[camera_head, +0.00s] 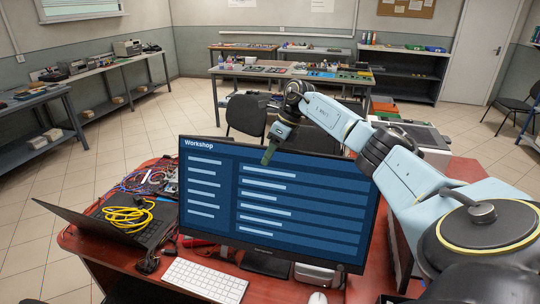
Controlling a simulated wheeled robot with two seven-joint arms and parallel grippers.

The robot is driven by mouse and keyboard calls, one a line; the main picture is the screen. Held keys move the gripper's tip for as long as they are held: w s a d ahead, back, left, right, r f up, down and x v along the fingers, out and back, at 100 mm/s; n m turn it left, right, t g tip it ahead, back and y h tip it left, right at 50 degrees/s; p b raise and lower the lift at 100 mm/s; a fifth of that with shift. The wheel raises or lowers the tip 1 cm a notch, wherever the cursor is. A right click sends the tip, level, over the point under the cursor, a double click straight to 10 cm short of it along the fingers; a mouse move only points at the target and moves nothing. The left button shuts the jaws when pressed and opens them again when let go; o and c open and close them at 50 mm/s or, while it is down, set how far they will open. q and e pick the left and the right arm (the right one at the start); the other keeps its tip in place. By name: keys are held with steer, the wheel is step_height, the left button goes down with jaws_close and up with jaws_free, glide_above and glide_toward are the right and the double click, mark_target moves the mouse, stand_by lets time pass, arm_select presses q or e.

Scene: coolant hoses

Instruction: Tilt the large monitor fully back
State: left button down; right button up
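The large monitor (275,212) stands on the red desk, its blue "Workshop" screen facing me. It looks close to upright; its exact tilt is hard to tell. Its stand foot (266,263) shows below the lower edge. My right arm comes in from the right and reaches over the monitor. My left gripper is not in view.
A dark laptop (88,231) with a yellow cable coil (128,215) lies left of the monitor. A white keyboard (206,281) and a mouse (318,298) lie in front. Loose wires and boards (150,178) clutter the desk's left. A dark chair (246,115) stands behind.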

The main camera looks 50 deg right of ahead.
steer(key=v, duration=1.3)
steer(key=shift+w+d+f, duration=0.1)
steer(key=shift+f, duration=0.05)
